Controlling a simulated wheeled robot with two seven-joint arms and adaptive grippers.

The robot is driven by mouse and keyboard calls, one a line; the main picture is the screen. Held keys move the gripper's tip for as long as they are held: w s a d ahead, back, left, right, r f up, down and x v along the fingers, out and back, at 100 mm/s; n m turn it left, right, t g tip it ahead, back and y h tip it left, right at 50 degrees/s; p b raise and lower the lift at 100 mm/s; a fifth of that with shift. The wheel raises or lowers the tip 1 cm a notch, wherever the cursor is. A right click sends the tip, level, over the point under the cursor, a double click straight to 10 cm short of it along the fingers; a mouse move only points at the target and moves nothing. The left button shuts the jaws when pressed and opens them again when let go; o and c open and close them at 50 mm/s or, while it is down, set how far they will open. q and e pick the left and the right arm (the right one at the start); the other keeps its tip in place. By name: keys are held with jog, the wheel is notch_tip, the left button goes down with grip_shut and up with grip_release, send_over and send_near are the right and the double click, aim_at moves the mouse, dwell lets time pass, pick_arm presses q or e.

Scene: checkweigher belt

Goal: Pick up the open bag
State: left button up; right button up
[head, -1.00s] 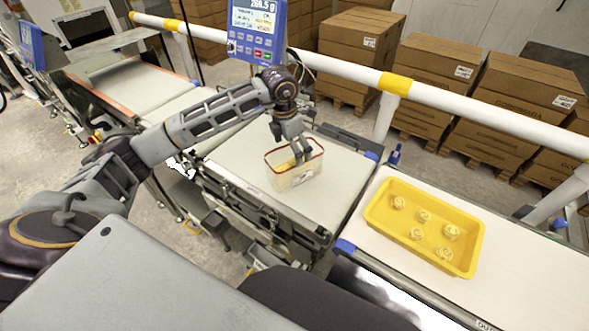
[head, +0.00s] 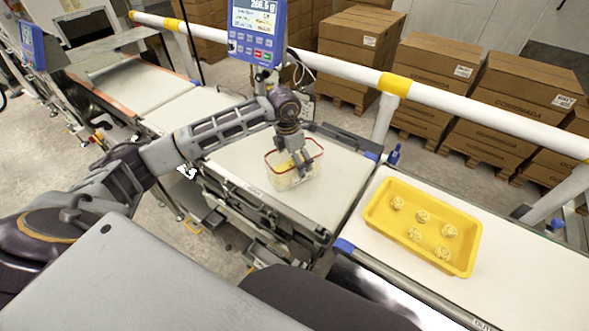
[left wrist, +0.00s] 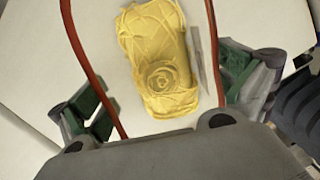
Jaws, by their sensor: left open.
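The open bag (head: 283,178) stands upright on the checkweigher belt, a clear bag with a red rim. In the left wrist view its red rim (left wrist: 83,52) runs down on both sides, and yellow pasta nests (left wrist: 158,55) lie inside. My left gripper (head: 300,163) is over the bag and points down at its mouth. In the left wrist view its green-padded fingers (left wrist: 165,100) are spread wide, one on each side of the bag, with the pasta between them. I cannot tell whether the fingers touch the bag. My right gripper is not in view.
A yellow tray (head: 373,220) with several pasta nests sits on the white belt at right. A blue weighing display (head: 258,30) stands behind the bag. A white rail (head: 340,68) with yellow bands runs behind the belts, with cardboard boxes (head: 357,45) beyond.

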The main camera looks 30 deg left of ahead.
pick_arm(q)
jog(key=c, duration=1.5)
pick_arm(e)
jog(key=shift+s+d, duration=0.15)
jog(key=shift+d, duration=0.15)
pick_arm(q)
jog(key=shift+r, duration=0.4)
notch_tip(320, 180, up, 8)
jog(key=shift+r+b, duration=0.1)
jog(key=shift+b, duration=0.35)
jog(key=shift+r, duration=0.55)
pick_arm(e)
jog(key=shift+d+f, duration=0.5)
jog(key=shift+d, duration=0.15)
